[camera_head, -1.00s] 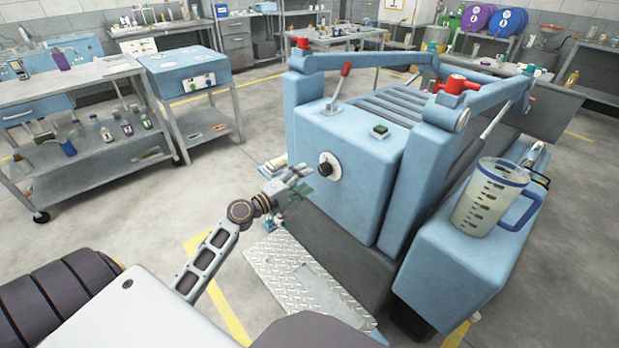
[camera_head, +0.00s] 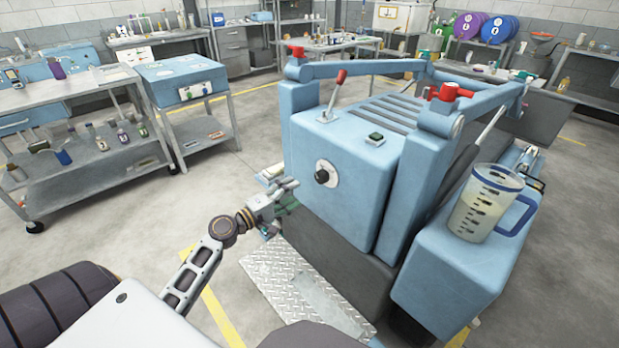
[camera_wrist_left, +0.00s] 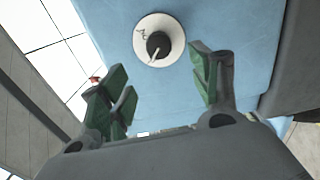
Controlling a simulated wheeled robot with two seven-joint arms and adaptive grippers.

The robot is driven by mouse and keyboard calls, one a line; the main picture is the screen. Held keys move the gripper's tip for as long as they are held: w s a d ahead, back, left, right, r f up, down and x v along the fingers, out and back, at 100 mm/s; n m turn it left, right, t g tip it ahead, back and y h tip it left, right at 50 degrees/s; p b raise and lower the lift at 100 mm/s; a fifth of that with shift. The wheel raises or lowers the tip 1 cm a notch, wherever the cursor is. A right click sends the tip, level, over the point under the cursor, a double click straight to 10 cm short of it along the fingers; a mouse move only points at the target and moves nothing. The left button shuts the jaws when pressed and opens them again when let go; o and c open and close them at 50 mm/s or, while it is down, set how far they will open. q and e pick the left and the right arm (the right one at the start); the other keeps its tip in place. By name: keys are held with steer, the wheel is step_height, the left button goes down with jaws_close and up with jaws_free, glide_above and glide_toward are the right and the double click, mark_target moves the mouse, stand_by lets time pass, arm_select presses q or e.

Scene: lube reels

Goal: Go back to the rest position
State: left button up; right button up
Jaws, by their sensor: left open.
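My left gripper (camera_head: 287,196) is in front of the blue machine's front face, just left of and below its black dial (camera_head: 325,173). In the left wrist view the gripper (camera_wrist_left: 165,95) has its green-padded fingers spread apart, with nothing between them. The dial also shows in that view (camera_wrist_left: 158,45), as a black knob with a white pointer on a round white plate, beyond the fingertips. The gripper looks apart from the dial. My right gripper does not show in either view.
A diamond-plate step (camera_head: 290,285) lies below.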

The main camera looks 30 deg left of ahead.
arm_select(q)
steer(key=shift+m, duration=0.4)
